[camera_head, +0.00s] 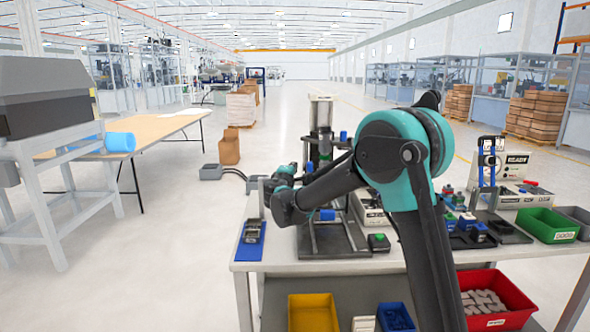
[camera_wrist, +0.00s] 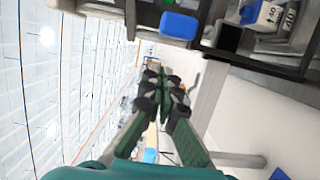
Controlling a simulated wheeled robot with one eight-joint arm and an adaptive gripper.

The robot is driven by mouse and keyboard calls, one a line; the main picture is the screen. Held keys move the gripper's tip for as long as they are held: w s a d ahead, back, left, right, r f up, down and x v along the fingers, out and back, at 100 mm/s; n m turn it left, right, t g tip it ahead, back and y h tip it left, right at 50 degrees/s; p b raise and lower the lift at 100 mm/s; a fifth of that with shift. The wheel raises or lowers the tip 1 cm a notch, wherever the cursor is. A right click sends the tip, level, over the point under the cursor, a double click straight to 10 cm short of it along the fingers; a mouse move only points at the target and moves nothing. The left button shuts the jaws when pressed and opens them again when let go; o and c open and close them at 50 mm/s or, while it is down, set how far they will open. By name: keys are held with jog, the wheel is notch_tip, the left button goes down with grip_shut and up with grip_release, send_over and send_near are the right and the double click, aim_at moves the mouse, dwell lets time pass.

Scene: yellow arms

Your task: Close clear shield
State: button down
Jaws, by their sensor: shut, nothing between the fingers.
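I cannot make out the clear shield for certain in either view. A dark press-like machine (camera_head: 320,135) stands on the white workbench (camera_head: 283,266), partly hidden by my arm. A blue part (camera_head: 327,215) shows at its base, below my forearm. In the wrist view my gripper's fingers (camera_wrist: 164,90) are together with nothing held. A dark frame with a blue block (camera_wrist: 180,25) passes above the fingertips, apart from them.
A blue tray (camera_head: 250,246) with a dark device lies at the bench's left edge. Green (camera_head: 546,226), red (camera_head: 520,316) and yellow (camera_head: 313,312) bins stand at the right and front. The floor left of the bench is open, up to a wooden table (camera_head: 150,130).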

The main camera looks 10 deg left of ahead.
jog(key=s, duration=0.9)
jog(key=s+d+f+m+g+h, duration=0.1)
jog(key=s+d+f+m+g, duration=0.25)
jog(key=d, duration=0.75)
jog(key=s+d+f+m+g+h, duration=0.25)
jog(key=d+f, duration=0.25)
jog(key=d, duration=0.6)
jog(key=s+d+f+m+g+h, duration=0.15)
jog(key=s+d+f+m, duration=0.3)
jog(key=d, duration=0.65)
jog(key=s+d+f+m+g+y, duration=0.2)
jog(key=s+f, duration=0.5)
jog(key=s, duration=0.4)
jog(key=s+d+f+m+g+y, duration=0.3)
jog(key=s+f, duration=0.4)
jog(key=s, duration=0.5)
jog(key=shift+s+d+f+m+g, duration=0.25)
jog(key=shift+d+m+g, duration=0.4)
jog(key=shift+d+m, duration=0.45)
